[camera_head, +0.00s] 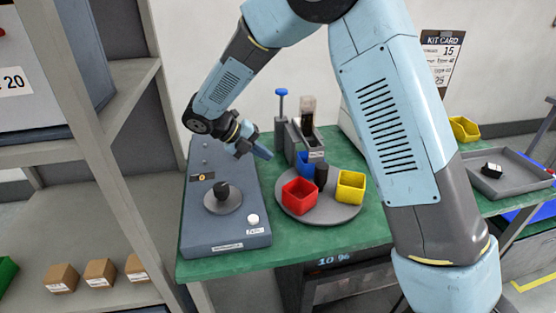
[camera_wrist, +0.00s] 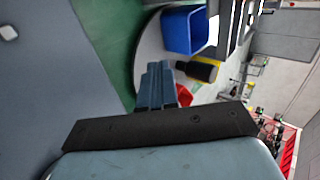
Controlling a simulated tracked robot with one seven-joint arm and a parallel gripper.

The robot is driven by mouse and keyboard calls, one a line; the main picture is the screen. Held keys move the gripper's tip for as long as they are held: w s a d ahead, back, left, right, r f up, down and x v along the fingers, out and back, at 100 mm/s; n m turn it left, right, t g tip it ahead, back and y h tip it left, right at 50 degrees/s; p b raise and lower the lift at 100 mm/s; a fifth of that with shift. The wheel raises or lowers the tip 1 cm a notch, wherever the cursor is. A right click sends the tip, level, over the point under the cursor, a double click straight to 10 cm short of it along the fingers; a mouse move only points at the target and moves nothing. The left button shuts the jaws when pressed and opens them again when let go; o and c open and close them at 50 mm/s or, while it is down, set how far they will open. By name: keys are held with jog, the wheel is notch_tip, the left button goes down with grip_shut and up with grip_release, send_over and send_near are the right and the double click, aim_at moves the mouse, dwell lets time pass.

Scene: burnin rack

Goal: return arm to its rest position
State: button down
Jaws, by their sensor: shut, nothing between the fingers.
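My light-blue arm (camera_head: 385,100) arches over the green-topped bench in the head view. My gripper (camera_head: 263,153) hangs above the right rear part of the grey-blue device and points down to the right. In the wrist view my gripper (camera_wrist: 158,72) shows with its fingers shut together and nothing between them. It is apart from the bins on the round turntable.
A grey turntable (camera_head: 322,216) holds red (camera_head: 299,195), yellow (camera_head: 351,186) and blue bins. A shelf rack (camera_head: 95,135) stands close on the left. A grey tray (camera_head: 510,184) lies at right.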

jog(key=v, duration=0.4)
jog(key=shift+r, duration=0.1)
jog(key=s+d+r+m+g+y, duration=0.15)
jog(key=s+d+r+m, duration=0.25)
jog(key=d+r+m, duration=0.45)
jog(key=s+d+r+m+y, duration=0.3)
jog(key=d+r+m, duration=0.2)
jog(key=d+m, duration=0.6)
jog(key=s+d+r+m+t+y, duration=0.3)
jog(key=s+d+m, duration=1.1)
jog(key=m, duration=0.5)
jog(key=s+t+y, duration=0.1)
jog(key=s, duration=0.1)
jog(key=shift+s+d+m+t, duration=0.3)
jog(key=shift+d+m+t, duration=0.05)
jog(key=shift+d, duration=0.05)
